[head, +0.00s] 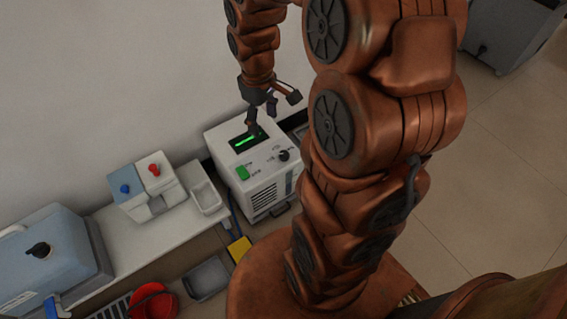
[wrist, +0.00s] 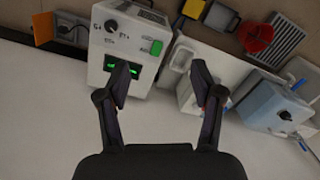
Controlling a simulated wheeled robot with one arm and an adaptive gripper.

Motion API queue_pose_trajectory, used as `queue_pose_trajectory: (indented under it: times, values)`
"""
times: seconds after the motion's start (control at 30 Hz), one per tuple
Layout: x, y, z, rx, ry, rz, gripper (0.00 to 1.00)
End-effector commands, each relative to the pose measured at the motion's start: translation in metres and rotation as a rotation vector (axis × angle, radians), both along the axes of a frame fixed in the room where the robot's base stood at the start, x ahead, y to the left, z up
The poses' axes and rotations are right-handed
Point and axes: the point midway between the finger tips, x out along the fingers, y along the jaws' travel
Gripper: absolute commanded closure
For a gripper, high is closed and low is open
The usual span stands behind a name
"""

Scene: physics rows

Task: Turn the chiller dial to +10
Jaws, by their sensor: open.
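The chiller (head: 262,172) is a white box with a dark display lit green, a green switch and a vent on its front. Its dial (head: 284,155) is a small black knob on the top panel, right of the green switch. In the wrist view the chiller (wrist: 97,64) is upside down at upper left, with the dial (wrist: 111,26) near its top edge and marks around it too small to read surely. My gripper (head: 262,110) is above the display end of the chiller, apart from the dial. In the wrist view my gripper (wrist: 160,80) is open and empty.
Left of the chiller are a white tray (head: 207,197), a dispenser with blue and red knobs (head: 146,187) and a blue-grey tank (head: 52,262) on a white bench. A red bucket (head: 152,301) stands below. A wall is behind; open floor lies right.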

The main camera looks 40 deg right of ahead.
Motion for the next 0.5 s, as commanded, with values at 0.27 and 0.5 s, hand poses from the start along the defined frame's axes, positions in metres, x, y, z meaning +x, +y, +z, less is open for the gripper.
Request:
queue_pose_trajectory:
  times: [0.27, 0.5]
  values:
    - [0.044, -0.05, -0.126, 0.006, -0.026, 0.073, 0.34]
    - [0.07, -0.096, -0.216, 0.001, -0.048, 0.129, 0.34]
